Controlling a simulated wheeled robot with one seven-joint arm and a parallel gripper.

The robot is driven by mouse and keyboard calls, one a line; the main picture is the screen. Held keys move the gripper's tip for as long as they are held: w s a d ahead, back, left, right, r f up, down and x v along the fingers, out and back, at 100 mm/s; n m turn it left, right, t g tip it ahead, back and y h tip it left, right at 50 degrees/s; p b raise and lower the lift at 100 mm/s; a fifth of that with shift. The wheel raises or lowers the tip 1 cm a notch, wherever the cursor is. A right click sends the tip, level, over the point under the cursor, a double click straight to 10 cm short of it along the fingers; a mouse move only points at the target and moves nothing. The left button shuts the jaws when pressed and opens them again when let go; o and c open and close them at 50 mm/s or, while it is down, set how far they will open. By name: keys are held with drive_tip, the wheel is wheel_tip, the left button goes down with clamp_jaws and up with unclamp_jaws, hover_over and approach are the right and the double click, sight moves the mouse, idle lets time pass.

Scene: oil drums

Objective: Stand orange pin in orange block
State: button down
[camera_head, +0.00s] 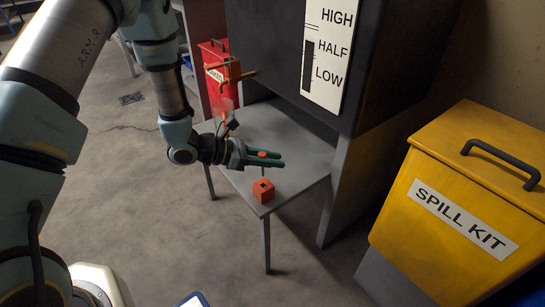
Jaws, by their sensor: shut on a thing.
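The orange block (263,193) sits on the grey table (298,152) near its front corner, with a dark hole in its top. My gripper (280,159) is above the table, just over and behind the block, with its green fingers pointing right. It is shut on the orange pin (262,154), whose orange part shows between the fingers. A thin stem seems to hang below the fingers, above the block. The pin looks roughly upright. I cannot tell whether its lower end touches the block or the hole.
A dark tank (275,50) with a HIGH/HALF/LOW gauge (325,50) overhangs the table's back. A brass tap (232,78) sticks out at its left. A red bin (214,60) stands behind. A yellow spill kit box (470,200) stands at the right. The table's right part is clear.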

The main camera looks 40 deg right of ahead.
drive_tip(key=shift+f, duration=0.35)
drive_tip(key=shift+f+b, duration=1)
drive_tip(key=shift+f, duration=0.1)
drive_tip(key=shift+f, duration=0.15)
drive_tip(key=shift+f+b, duration=0.85)
drive_tip(key=shift+f, duration=0.05)
drive_tip(key=shift+f, duration=0.35)
drive_tip(key=shift+f+b, duration=0.25)
drive_tip(key=shift+b, duration=0.25)
drive_tip(key=shift+f+b, duration=0.75)
drive_tip(key=shift+f, duration=0.25)
idle(0.3)
